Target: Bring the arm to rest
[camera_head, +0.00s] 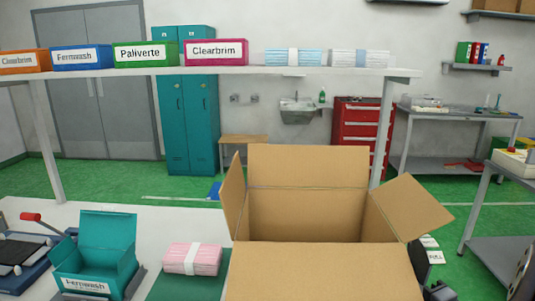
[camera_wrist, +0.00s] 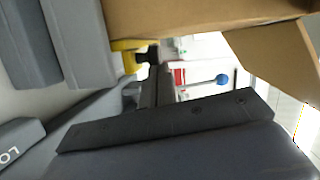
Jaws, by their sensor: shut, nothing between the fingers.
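My gripper (camera_wrist: 58,82) shows at the upper left of the wrist view as two grey fingers side by side. They are shut against each other with nothing between them. Brown cardboard (camera_wrist: 190,18) fills the top of that view, close beside the fingers, with a flap at the right. I cannot tell whether the fingers touch it. In the head view my gripper does not show. There a large open cardboard box (camera_head: 308,217) stands at the front centre with its flaps spread, hiding what is behind it. Its inside bottom is hidden.
On the white bench (camera_head: 150,216) are an open teal box (camera_head: 105,235) marked Fernwash and a pink mask bundle (camera_head: 192,259). A shelf (camera_head: 230,71) above holds labelled boxes and mask packs. A grey side table (camera_head: 505,253) stands at right. Green floor lies open behind.

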